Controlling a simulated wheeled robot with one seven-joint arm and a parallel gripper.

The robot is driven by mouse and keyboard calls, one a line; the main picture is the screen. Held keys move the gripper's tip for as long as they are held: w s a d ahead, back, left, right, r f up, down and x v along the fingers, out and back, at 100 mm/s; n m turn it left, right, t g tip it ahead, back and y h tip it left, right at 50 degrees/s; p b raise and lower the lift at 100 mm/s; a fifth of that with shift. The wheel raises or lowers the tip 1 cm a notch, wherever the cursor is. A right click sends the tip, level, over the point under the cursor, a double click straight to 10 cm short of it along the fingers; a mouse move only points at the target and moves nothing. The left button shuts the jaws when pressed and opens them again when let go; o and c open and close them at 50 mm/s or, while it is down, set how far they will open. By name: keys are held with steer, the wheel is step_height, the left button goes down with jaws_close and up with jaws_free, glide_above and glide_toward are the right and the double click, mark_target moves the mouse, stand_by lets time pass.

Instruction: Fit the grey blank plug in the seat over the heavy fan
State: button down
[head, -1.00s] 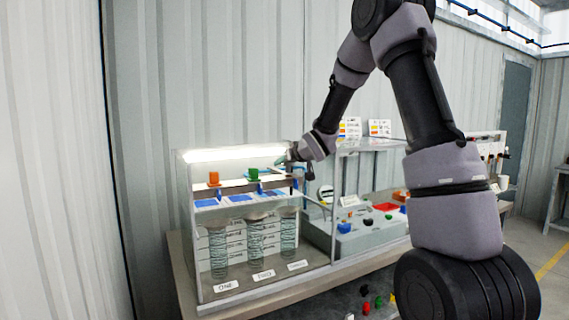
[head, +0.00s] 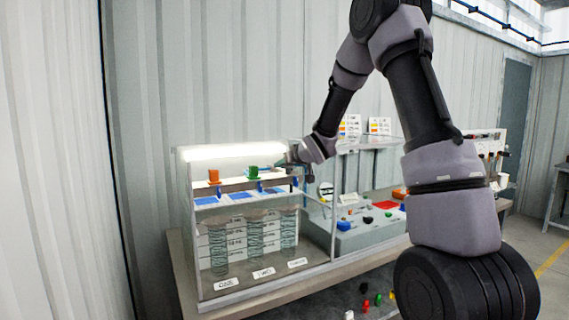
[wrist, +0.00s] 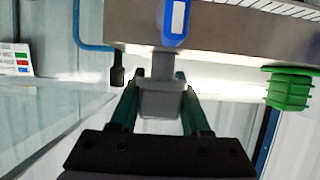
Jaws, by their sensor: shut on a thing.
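My gripper (wrist: 160,110) is shut on the grey blank plug (wrist: 162,100) in the wrist view. The plug sits between the two green fingers, with its narrower part against or just under the edge of the metal rail; I cannot tell whether it touches. A blue handle with a white patch (wrist: 175,20) is right above it. In the head view my gripper (head: 291,158) is at the right end of the lit case's top, and the plug is too small to make out. I cannot tell which column holds the heavy fan.
An orange plug (head: 214,176) and a green plug (head: 253,172) stand on the rail (head: 235,184). Below are three clear columns (head: 255,240) labelled ONE, TWO and a third. A dark fitting (wrist: 117,72) hangs left of my gripper. A grey box (head: 365,232) with coloured knobs stands right.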

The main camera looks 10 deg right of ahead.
steer(key=shift+f, duration=1.05)
steer(key=shift+c, duration=1.4)
jaws_free()
steer(key=shift+f, duration=0.1)
steer(key=shift+s, duration=0.15)
steer(key=v, duration=1)
steer(key=shift+s+d+r, duration=0.2)
steer(key=shift+r, duration=0.15)
